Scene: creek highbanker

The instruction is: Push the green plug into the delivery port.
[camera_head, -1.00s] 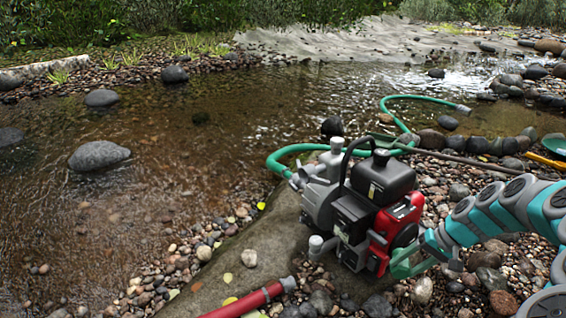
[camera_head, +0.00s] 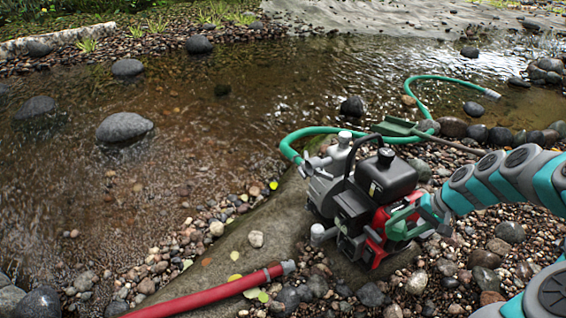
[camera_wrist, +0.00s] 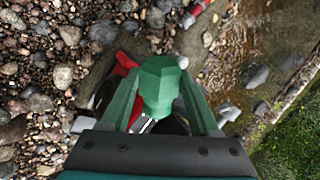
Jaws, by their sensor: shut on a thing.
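My gripper (camera_head: 405,222) is at the right side of the pump (camera_head: 350,205), in front of its red engine part. In the wrist view my gripper (camera_wrist: 160,100) has its green fingers on both sides of a green faceted piece, which looks like the green plug (camera_wrist: 158,82). A metallic part shows below the plug. I cannot make out the plug apart from the green fingers in the head view. The pump is black, grey and red, with a light-capped stub on top and another low at its left. I cannot tell which opening is the delivery port.
A red hose (camera_head: 205,293) with a metal coupling lies in front of the pump. A green hose (camera_head: 318,130) runs from the pump into the creek. The pump stands on a flat rock slab (camera_head: 240,245) with loose stones around it.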

